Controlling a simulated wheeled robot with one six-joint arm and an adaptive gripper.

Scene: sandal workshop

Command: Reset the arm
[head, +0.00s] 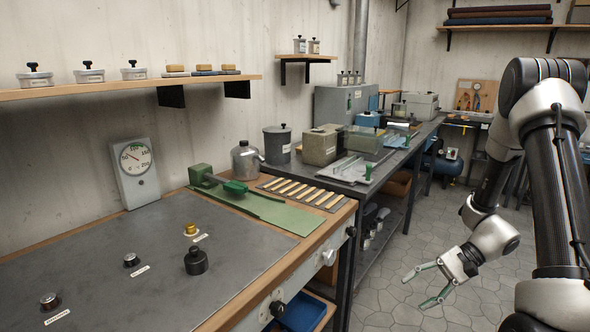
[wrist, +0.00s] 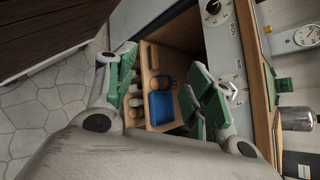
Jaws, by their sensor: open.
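My gripper (head: 424,286) hangs at the right of the head view, beyond the front edge of the workbench and above the tiled floor. Its green-padded fingers are spread apart with nothing between them. In the wrist view my gripper (wrist: 160,95) is also open, its two fingers on either side of the picture. My arm comes down from the upper right and bends back toward the bench.
The workbench (head: 100,290) holds a black weight (head: 196,261), a brass piece (head: 191,230), a green mat (head: 255,211) and a dial gauge (head: 136,172). A second bench (head: 350,184) stands behind. A blue tray (wrist: 165,107) sits on a shelf below. The floor (head: 385,305) is open.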

